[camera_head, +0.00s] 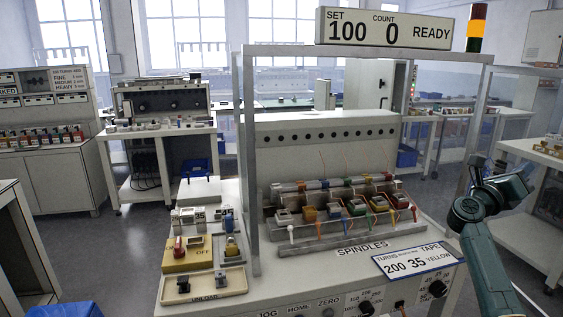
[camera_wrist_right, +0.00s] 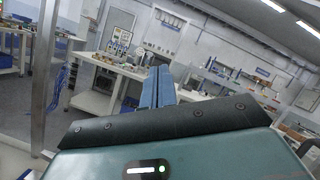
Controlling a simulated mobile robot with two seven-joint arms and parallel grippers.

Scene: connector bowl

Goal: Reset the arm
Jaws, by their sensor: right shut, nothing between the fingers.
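My right arm rises at the right edge of the head view, bent, with its dark wrist end (camera_head: 508,188) raised beside the machine's frame. In the right wrist view the two blue fingers of my right gripper (camera_wrist_right: 157,88) stand side by side, closed, with nothing between them. They point out over the room, away from the machine. My left arm and gripper are not in view.
The winding machine bench (camera_head: 340,250) has a row of spindles with coloured parts and a metal frame (camera_head: 248,160) around them. An unload tray (camera_head: 205,286) lies at its left. A side bench (camera_head: 540,152) stands right of my arm.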

